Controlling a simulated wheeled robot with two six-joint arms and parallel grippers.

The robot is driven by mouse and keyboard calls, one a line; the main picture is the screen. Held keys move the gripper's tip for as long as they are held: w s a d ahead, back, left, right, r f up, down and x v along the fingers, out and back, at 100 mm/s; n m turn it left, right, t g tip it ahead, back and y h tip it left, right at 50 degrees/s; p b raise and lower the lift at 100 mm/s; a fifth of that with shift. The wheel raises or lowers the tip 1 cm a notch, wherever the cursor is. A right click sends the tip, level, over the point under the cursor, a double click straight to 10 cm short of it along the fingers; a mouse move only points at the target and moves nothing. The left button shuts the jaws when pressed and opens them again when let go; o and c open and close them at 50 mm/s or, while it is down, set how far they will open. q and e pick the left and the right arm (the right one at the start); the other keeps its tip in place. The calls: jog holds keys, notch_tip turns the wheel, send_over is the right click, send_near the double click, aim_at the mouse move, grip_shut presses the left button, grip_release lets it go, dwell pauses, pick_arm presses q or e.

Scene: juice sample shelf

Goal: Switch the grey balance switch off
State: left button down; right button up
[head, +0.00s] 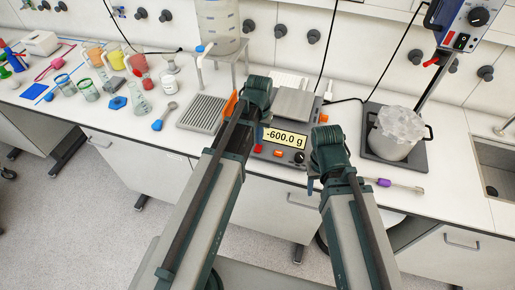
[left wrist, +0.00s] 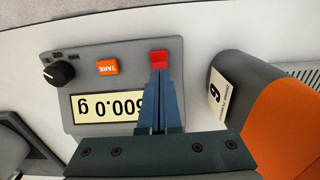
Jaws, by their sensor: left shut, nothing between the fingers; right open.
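The grey balance (head: 262,168) stands on the bench, its display (head: 286,135) reading -600.0 g. Its front panel shows upside down in the left wrist view, with a black knob (left wrist: 59,73) and an orange TARE button (left wrist: 107,67). Small marks beside the knob are hard to read. A red switch-like piece (left wrist: 159,57) is at the tips of my left gripper (left wrist: 160,74), which is shut with nothing held. I cannot tell whether they touch. The fingers cover part of the display. My right gripper (head: 312,184) is open and empty by the balance's right front corner.
An orange-sided block (left wrist: 275,115) is close beside my left gripper. A grey ribbed rack (head: 203,113) stands left of the balance. A bucket of ice (head: 398,135) stands on a black-based stand to the right. Beakers and flasks crowd the left bench.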

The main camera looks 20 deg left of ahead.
pick_arm(q)
jog(key=shift+f+b, duration=0.7)
jog(key=shift+f, duration=0.05)
jog(key=shift+r, duration=0.1)
dwell(0.3)
notch_tip(320, 180, up, 7)
jog(key=p, duration=0.7)
jog(key=s+d+f+m+y+b, duration=0.1)
jog(key=s+d+f+m+b, duration=0.2)
jog(key=s+d, duration=0.7)
jog(key=s+f+b, duration=0.1)
jog(key=s, duration=0.3)
jog(key=shift+s+d, duration=0.15)
jog(key=shift+d, duration=0.1)
jog(key=shift+f, duration=0.1)
